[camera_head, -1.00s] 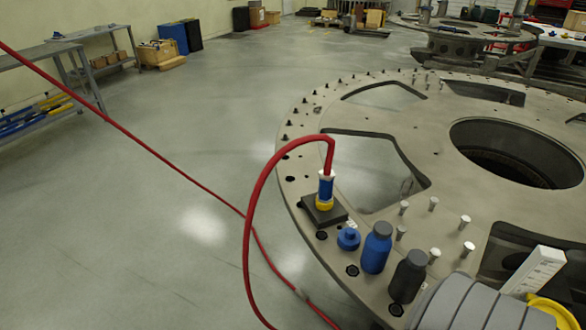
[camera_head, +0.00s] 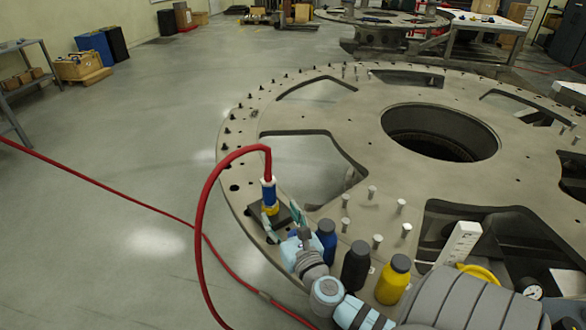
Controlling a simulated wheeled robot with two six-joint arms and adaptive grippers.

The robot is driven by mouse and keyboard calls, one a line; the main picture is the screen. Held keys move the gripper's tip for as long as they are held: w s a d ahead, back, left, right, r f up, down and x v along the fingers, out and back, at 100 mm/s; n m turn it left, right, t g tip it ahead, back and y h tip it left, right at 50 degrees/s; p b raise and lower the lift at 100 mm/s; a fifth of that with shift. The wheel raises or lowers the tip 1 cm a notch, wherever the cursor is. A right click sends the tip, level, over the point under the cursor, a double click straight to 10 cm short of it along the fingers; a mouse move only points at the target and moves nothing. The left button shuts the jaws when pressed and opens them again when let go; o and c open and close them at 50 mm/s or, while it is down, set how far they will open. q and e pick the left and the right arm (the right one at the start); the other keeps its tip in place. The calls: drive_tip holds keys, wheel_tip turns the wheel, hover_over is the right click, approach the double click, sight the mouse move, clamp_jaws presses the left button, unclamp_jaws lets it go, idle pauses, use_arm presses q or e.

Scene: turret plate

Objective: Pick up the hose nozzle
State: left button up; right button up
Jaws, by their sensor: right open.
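The hose nozzle (camera_head: 269,194), blue with a white band and yellow lower end, stands upright on a dark square pad (camera_head: 284,214) near the left rim of the turret plate. A red hose (camera_head: 207,200) rises from its top and loops down to the left. My right gripper (camera_head: 280,211) is open in front of the nozzle, its fingers angled up towards the nozzle's lower end. The fingers partly cover the pad. I cannot tell whether they touch the nozzle. My left gripper is not in view.
Blue (camera_head: 327,238), black (camera_head: 355,264) and yellow (camera_head: 393,279) bottles stand close right of my gripper. Several metal pins (camera_head: 372,191) stand behind them. The plate (camera_head: 390,90) has large cut-outs. A white block (camera_head: 459,242) is at the right. Open floor lies left.

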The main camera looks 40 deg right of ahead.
sight(271, 187)
drive_tip(key=x, duration=0.4)
drive_tip(key=d+x, duration=0.1)
drive_tip(key=x, duration=0.2)
drive_tip(key=shift+w+d+f, duration=0.1)
drive_tip(key=shift+d+f, duration=0.15)
drive_tip(key=x, duration=0.5)
drive_tip(key=shift+w+d+r, duration=0.1)
drive_tip(key=shift+w+d, duration=0.15)
drive_tip(key=shift+w, duration=0.05)
drive_tip(key=shift+s, duration=0.1)
clamp_jaws()
